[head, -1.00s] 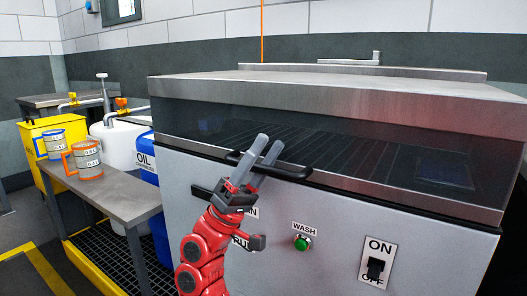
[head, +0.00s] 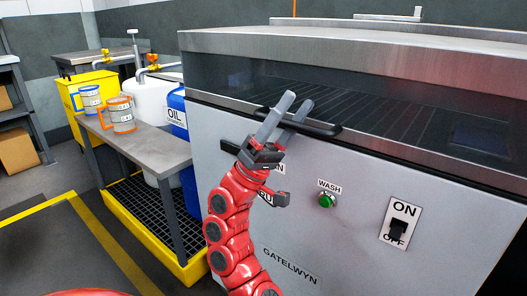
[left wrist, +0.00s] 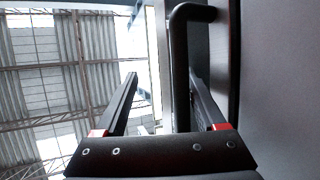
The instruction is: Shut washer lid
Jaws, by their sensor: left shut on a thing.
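The washer is a large grey cabinet (head: 340,215) with a steel-framed, dark-windowed lid (head: 350,47) on top. The lid's lower steel rim runs along the top of the cabinet front, and I see no gap there. A black bar handle (head: 325,128) sits on the front rim. My left gripper (head: 297,101) is at the handle's left part, fingers pointing up across it. In the left wrist view the handle (left wrist: 180,70) stands between the fingers of my left gripper (left wrist: 164,77), close to the right finger; the gripper is shut on it. My right gripper is out of view.
The cabinet front has a green WASH button (head: 327,201) and an ON/OFF switch (head: 398,229). Left of it stand a grey bench (head: 140,147) with two mugs, a blue oil drum (head: 178,112) and a yellow-edged grate. Open floor lies further left.

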